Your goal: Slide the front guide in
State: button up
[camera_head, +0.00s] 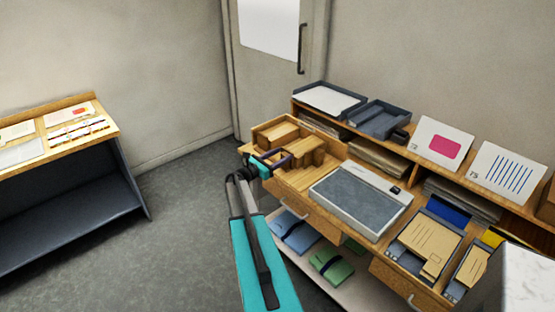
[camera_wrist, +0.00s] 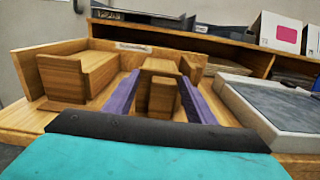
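A wooden fixture (camera_wrist: 60,122) with a raised back wall and several wooden blocks stands at the left end of the bench; it also shows in the head view (camera_head: 312,182). A larger block (camera_wrist: 78,75) is at its left. A narrower wooden piece (camera_wrist: 162,93) with an upright front part stands near the middle; I cannot tell for sure whether it is the front guide. My gripper (camera_wrist: 160,76), with purple fingers, is open. Its fingers point into the fixture on either side of the narrower piece, with gaps visible. In the head view my gripper (camera_head: 276,160) is at the fixture's front left.
A grey-topped flat device (camera_head: 360,200) sits right of the fixture. Dark trays (camera_head: 378,120) and printed cards (camera_head: 443,144) stand on the shelf behind. Brown folders (camera_head: 428,245) lie at the right. Open floor (camera_head: 190,220) separates a second table (camera_head: 118,128) at the left.

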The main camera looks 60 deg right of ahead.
jog(key=shift+s+a, duration=0.1)
jog(key=shift+a, duration=0.05)
jog(key=shift+a+f, duration=0.1)
jog(key=shift+a, duration=0.55)
jog(key=b+v, duration=0.3)
jog(key=v, duration=0.9)
jog(key=shift+w+a+b, duration=0.25)
jog(key=shift+b, duration=0.15)
jog(key=shift+w, duration=0.1)
